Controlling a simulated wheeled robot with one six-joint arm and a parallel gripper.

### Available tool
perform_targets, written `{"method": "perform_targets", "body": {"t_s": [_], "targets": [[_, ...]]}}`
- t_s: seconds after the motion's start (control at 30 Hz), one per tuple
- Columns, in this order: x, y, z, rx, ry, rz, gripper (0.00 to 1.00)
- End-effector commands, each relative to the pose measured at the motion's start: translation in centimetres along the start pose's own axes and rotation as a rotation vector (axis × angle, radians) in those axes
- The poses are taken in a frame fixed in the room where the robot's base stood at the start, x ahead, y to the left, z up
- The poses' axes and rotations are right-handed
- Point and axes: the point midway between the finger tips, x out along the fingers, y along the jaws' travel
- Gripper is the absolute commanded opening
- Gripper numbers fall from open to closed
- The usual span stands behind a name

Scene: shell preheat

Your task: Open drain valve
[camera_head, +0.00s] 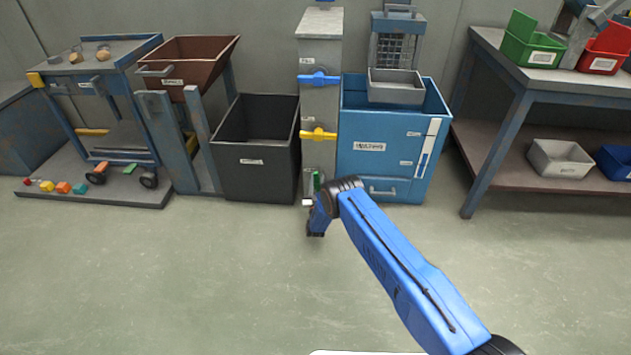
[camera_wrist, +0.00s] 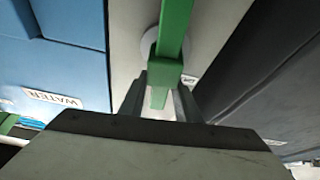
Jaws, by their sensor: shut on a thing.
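The drain valve has a green lever handle (camera_head: 316,181), low on the grey column (camera_head: 320,95). In the head view it looks roughly upright and is partly hidden by my arm. In the wrist view the green handle (camera_wrist: 172,35) runs down the picture from a round grey mount into my gripper (camera_wrist: 160,98). The two fingers are on either side of the handle's end, shut on it. In the head view my gripper is mostly hidden behind the wrist. The label beside the handle is too cut off to read.
Above on the column are a blue lever (camera_head: 319,79) and a yellow lever (camera_head: 318,134), both lying level. A black bin (camera_head: 254,165) stands close on the left and a blue water tank (camera_head: 372,150) close on the right. The floor (camera_head: 200,270) in front is clear.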

Motion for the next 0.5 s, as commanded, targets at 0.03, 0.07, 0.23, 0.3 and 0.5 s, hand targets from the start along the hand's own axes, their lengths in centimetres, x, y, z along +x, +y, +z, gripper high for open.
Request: {"method": "perform_targets", "body": {"t_s": [0.03, 0.07, 0.23, 0.3, 0.5], "targets": [[-0.13, 0.17, 0.15, 0.022, -0.002, 0.011, 0.0], [-0.13, 0.23, 0.15, 0.035, -0.002, 0.017, 0.0], [-0.11, 0.47, 0.16, 0.092, -0.002, 0.04, 0.0], [-0.11, 0.52, 0.16, 0.107, -0.002, 0.046, 0.0], [-0.12, 0.59, 0.18, 0.125, -0.003, 0.053, 0.0]]}}
